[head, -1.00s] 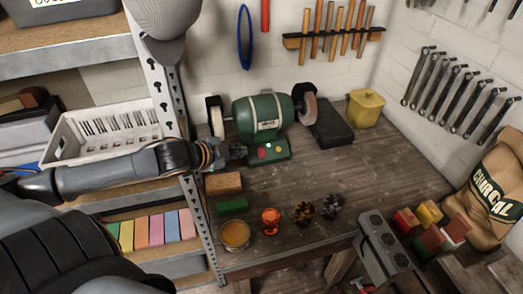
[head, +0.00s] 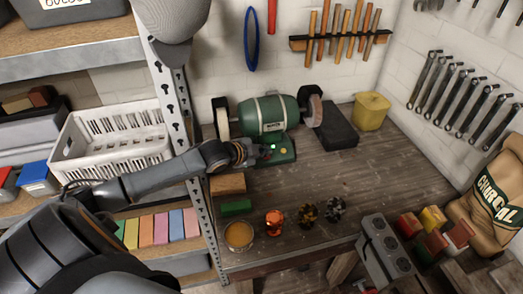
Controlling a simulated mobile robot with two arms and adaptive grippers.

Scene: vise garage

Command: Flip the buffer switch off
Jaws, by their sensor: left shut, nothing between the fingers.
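The green bench buffer (head: 266,118) stands on the workbench (head: 330,185) against the back wall, with a wheel on each side. Its base (head: 284,155) carries the switch panel, where a small green light (head: 273,147) and a yellowish spot show. My left gripper (head: 264,151) is shut and empty, with its tips at the left part of the panel. It covers the red switch area there, so the switch position is hidden. I cannot tell if the tips touch it. My right gripper is not in view.
A black block (head: 335,127) and a yellow canister (head: 371,110) stand right of the buffer. A brown block (head: 228,184), a green block (head: 236,207), an orange jar (head: 239,235) and small figures are in front. The shelf post (head: 190,165) stands close beside my left arm.

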